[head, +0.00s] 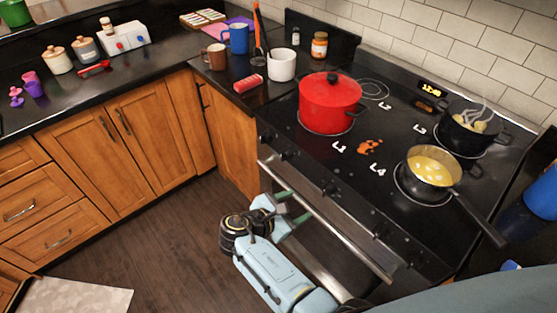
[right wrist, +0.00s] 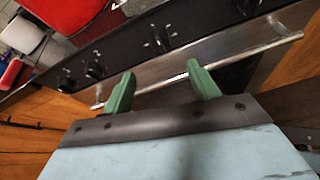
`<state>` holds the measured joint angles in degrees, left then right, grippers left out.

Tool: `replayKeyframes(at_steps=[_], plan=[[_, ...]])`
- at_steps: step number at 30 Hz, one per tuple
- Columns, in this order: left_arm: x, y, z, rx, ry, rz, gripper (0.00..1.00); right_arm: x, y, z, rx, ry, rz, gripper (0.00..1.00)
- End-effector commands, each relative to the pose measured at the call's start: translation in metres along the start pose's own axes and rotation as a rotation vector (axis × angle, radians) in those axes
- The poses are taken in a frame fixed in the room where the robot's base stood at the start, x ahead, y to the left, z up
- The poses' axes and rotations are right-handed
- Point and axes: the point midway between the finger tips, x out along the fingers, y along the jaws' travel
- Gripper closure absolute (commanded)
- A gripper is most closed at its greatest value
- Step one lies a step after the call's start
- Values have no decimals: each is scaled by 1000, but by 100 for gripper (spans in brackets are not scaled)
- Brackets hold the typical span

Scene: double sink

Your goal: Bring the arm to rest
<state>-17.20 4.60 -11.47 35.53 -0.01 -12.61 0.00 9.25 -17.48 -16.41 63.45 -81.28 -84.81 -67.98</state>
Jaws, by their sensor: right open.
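My right gripper (head: 291,206) is in front of the stove (head: 270,143), near the left end of the oven handle (head: 325,222). Its green fingers are apart and nothing is between them. In the right wrist view the open fingers (right wrist: 160,92) point at the oven handle (right wrist: 200,70) and the knob panel behind it. I cannot tell whether the fingers touch the handle. My left gripper is not in view.
On the stove are a red lidded pot (head: 330,100), a pan of yellow food (head: 432,168) with its handle jutting forward, and a black pot (head: 473,128). An orange spill (head: 369,146) lies between burners. Wooden cabinets (head: 105,140) stand left; the floor (head: 165,225) before them is clear.

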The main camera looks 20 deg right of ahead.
Motion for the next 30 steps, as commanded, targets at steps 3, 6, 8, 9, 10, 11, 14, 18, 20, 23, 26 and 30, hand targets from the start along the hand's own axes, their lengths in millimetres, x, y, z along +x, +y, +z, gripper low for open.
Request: replayKeyframes(at_steps=[3,6,8,9,10,11,14,18,20,23,26,30], plan=[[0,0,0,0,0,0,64,0,0,0,0,0,0,40],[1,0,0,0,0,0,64,3,-3,-6,0,12,1,40],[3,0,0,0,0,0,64,8,-10,-19,4,41,3,40],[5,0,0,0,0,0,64,14,-18,-32,11,73,4,40],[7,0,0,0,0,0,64,18,-25,-44,19,102,4,40],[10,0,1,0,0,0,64,24,-34,-59,29,138,2,40],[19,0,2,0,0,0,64,41,-74,-117,90,291,-23,40],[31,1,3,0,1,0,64,58,-147,-197,237,516,-124,40],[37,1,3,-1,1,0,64,63,-182,-227,318,604,-190,40],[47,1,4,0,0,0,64,66,-246,-272,489,731,-336,40],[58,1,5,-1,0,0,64,69,-315,-306,706,817,-519,40],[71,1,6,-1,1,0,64,73,-398,-332,1050,841,-774,40]])
